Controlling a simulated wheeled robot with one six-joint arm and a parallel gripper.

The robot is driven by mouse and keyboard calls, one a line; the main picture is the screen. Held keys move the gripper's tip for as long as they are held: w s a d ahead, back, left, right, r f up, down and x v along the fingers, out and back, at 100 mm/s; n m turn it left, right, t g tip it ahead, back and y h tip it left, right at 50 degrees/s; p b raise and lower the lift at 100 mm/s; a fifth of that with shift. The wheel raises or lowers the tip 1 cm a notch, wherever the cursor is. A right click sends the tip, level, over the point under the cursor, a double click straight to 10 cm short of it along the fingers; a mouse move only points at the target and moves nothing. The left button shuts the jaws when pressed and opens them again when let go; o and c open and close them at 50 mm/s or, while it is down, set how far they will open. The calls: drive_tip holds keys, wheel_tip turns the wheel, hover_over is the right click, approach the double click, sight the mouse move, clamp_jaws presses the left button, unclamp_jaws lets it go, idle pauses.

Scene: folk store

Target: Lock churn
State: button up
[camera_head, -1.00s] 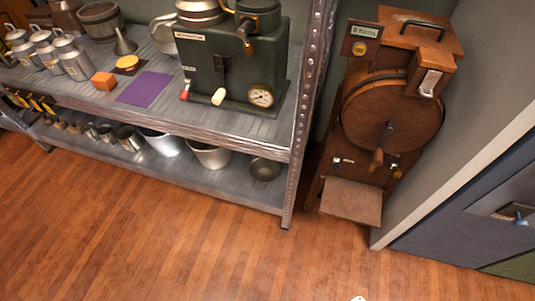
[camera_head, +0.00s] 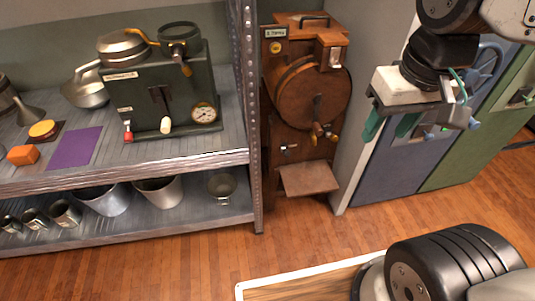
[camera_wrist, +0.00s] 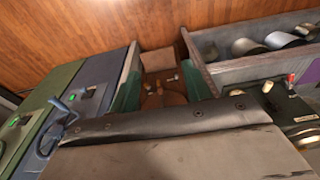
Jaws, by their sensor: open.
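The wooden churn (camera_head: 308,98) stands on the floor between the metal shelf and a wall. It has a round drum, a crank with a wooden handle (camera_head: 317,130), and a small metal latch-like fitting (camera_head: 290,148) at lower left. On top are a label plate (camera_head: 277,32), a yellow button (camera_head: 275,47) and a white lever-like part (camera_head: 335,56). My gripper (camera_head: 389,125) is open and empty, its green fingers apart, in the air right of the churn. In the wrist view the churn (camera_wrist: 163,99) shows beyond and between the fingers; its details are too small to tell.
The metal shelf (camera_head: 255,160) at left holds a green machine (camera_head: 165,95), a purple sheet (camera_head: 75,147) and several pots. Blue (camera_head: 400,175) and green (camera_head: 470,150) cabinets stand at right.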

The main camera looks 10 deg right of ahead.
drive_tip(key=w+a+f+t, duration=0.1)
drive_tip(key=w+f, duration=0.6)
drive_tip(key=w, duration=0.4)
drive_tip(key=w+a+f+t, duration=0.1)
drive_tip(key=w+f, duration=0.5)
drive_tip(key=w, duration=0.4)
drive_tip(key=w+a+f+t, duration=0.1)
drive_tip(key=w+f+t, duration=0.1)
drive_tip(key=w+f, duration=0.7)
drive_tip(key=w+a+f+m+t, duration=0.1)
drive_tip(key=w+f, duration=0.3)
drive_tip(key=f, duration=0.3)
drive_tip(key=w+f, duration=0.5)
drive_tip(key=f, duration=0.2)
drive_tip(key=m+t+h, duration=0.1)
drive_tip(key=t, duration=1)
approach(286, 150)
drive_tip(key=w+f, duration=0.2)
drive_tip(key=w, duration=0.1)
drive_tip(key=shift+w+d+r, duration=0.15)
drive_tip(key=shift+w, duration=0.35)
drive_tip(key=w, duration=0.7)
drive_tip(key=shift+w+d, duration=0.1)
drive_tip(key=shift+d, duration=0.2)
